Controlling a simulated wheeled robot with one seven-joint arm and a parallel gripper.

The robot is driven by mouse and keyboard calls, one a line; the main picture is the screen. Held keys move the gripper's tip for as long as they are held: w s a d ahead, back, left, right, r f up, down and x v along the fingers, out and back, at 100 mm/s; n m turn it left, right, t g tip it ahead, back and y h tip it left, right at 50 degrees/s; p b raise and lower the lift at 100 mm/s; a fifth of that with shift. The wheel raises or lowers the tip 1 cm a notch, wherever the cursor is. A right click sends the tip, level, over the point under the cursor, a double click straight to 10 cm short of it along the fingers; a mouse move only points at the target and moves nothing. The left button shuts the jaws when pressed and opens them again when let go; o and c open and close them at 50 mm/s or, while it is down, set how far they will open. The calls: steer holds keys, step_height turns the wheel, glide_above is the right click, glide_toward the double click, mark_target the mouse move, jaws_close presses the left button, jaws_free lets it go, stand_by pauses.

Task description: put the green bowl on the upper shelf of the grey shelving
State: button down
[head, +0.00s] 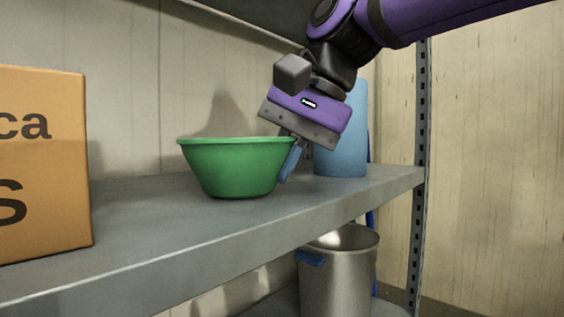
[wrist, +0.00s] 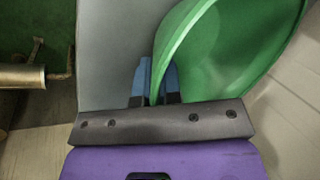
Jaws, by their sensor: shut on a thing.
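The green bowl (head: 233,169) is upright at the upper shelf (head: 150,215) of the grey shelving in the head view. Its base appears at the shelf surface; whether it bears on it fully I cannot tell. My gripper (head: 291,160) comes down from the upper right and is shut on the bowl's right rim. In the wrist view the blue fingertips (wrist: 158,80) sit on either side of the rim of the bowl (wrist: 225,50). The far finger is mostly hidden by the bowl in the head view.
A cardboard box (head: 45,160) stands at the left on the same shelf. A blue cylinder (head: 342,135) stands behind my gripper at the right, near the metal upright (head: 421,150). A steel pot (head: 340,270) is below. Another shelf board (head: 262,22) is overhead. Shelf between box and bowl is clear.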

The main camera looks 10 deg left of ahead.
steer(key=c, duration=1.3)
jaws_free()
steer(key=v, duration=1.2)
